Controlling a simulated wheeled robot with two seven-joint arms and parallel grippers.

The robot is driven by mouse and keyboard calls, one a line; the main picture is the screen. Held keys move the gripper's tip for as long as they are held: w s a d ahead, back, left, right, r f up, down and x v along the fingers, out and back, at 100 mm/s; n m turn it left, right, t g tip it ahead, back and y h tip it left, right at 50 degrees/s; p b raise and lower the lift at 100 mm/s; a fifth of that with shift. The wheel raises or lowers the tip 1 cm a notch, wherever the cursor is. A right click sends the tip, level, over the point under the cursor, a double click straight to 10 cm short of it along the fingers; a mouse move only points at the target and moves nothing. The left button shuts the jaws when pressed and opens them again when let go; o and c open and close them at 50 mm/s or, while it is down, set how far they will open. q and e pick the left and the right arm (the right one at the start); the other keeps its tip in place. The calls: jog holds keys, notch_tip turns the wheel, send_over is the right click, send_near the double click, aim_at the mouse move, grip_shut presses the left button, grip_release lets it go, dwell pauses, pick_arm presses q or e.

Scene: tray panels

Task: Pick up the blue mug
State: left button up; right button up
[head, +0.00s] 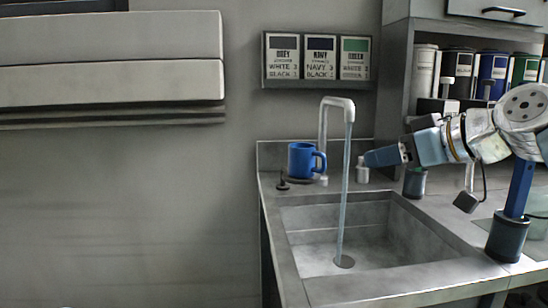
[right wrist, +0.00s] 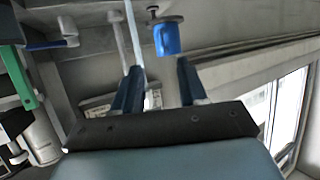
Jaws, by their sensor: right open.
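The blue mug (head: 301,160) stands upright on a dark round base on the counter, at the back left corner of the sink, with its handle to the right. It also shows in the right wrist view (right wrist: 166,38), beyond the fingertips and between their lines. My right gripper (head: 368,158) reaches in from the right, with its blue fingers pointing left toward the mug. The faucet and water stream lie between them in the picture. In the right wrist view its two fingers (right wrist: 158,76) are apart with nothing between them. My left gripper is out of view.
The white faucet (head: 338,102) pours a water stream (head: 345,190) into the grey sink (head: 305,262). A small dark peg (head: 282,182) stands left of the mug. A small pale bottle-like thing (head: 361,172) stands below the gripper. Canisters (head: 492,74) fill the right shelf.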

jog(key=p, duration=0.1)
send_near(308, 162)
jog(key=d+f, duration=0.2)
jog(key=p+x, duration=0.1)
jog(key=x, duration=0.5)
jog(key=shift+r, duration=0.2)
jog(key=shift+w, duration=0.1)
jog(key=shift+c, duration=0.2)
grip_shut()
